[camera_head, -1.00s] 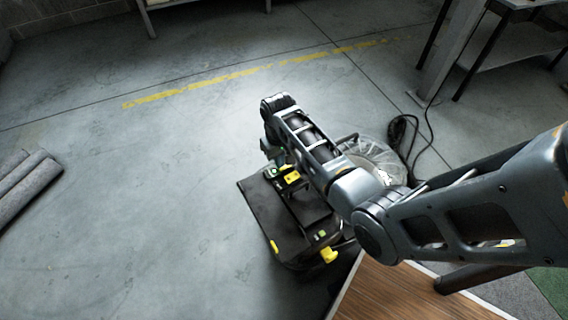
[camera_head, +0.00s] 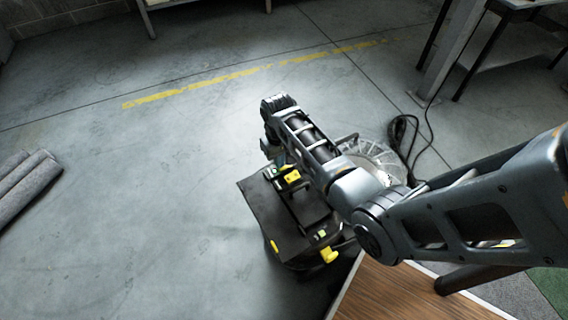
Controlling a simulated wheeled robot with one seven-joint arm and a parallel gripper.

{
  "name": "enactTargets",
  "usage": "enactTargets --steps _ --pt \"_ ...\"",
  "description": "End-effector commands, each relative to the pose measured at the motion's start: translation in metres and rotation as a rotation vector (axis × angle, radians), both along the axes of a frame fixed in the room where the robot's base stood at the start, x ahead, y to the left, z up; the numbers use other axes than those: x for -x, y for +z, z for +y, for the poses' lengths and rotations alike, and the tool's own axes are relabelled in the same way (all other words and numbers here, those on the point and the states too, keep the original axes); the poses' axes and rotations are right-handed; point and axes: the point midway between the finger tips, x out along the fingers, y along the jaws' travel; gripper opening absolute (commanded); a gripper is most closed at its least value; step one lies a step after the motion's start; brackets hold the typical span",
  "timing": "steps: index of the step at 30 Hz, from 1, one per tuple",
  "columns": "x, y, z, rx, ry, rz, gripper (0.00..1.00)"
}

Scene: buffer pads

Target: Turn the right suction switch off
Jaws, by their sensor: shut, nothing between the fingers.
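A dark machine with a flat black top (camera_head: 268,216) and yellow parts stands on the floor, below the middle of the view. A small yellow part with a green spot beside it (camera_head: 292,176) shows on its upper side, close to my arm. Two more yellow parts show at its lower edge, one of them a tab (camera_head: 329,255). I cannot tell which part is the right suction switch. My gripper (camera_head: 273,150) is at the far end of my arm, over the machine's upper edge. It looks shut and empty. The fingertips are small and largely hidden behind my wrist.
A round clear-covered part (camera_head: 372,160) and a black cable (camera_head: 403,135) lie right of my arm. A wooden board (camera_head: 400,292) is at the bottom right. Grey rolls (camera_head: 25,185) lie far left. A table leg (camera_head: 451,50) stands upper right.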

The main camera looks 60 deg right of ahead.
Motion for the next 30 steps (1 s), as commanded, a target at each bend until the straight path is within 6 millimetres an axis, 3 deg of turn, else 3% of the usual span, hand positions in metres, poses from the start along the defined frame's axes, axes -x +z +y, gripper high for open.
enactTargets --steps 30 --pt "0.0001 -0.0093 0.0 0.0 0.0 0.001 0.0"
